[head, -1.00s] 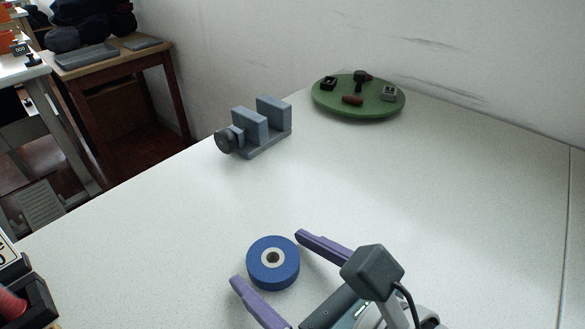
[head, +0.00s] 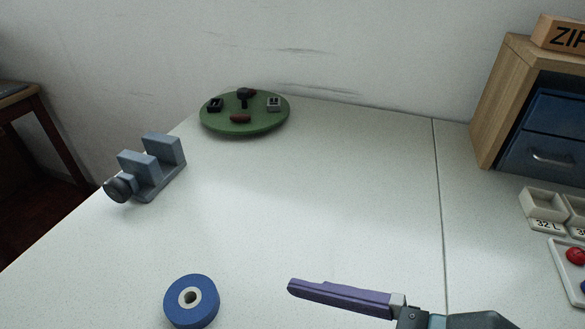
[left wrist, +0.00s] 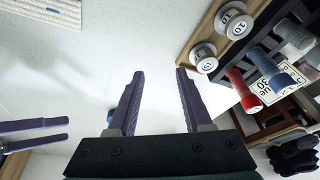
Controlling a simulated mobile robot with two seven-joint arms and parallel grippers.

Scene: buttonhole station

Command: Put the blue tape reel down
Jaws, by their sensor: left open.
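The blue tape reel (head: 190,301) lies flat on the white table at the lower left of the head view, with nothing gripping it. A small blue patch in the left wrist view, mostly hidden by a finger, seems to be the reel. My right gripper (head: 291,288) comes in from the lower right. Its purple fingers point left, overlapping, with their tips apart from the reel. In the left wrist view my right gripper (left wrist: 68,130) shows two fingers with a gap. My left gripper (left wrist: 158,71) is open and empty there; it is outside the head view.
A grey vise-like fixture (head: 150,171) stands at the left and a round green tray (head: 245,124) with small parts at the back. A wooden drawer cabinet (head: 497,105) and small bins (head: 545,226) are at the right. Spools (left wrist: 242,88) stand on a rack in the left wrist view. The middle table is clear.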

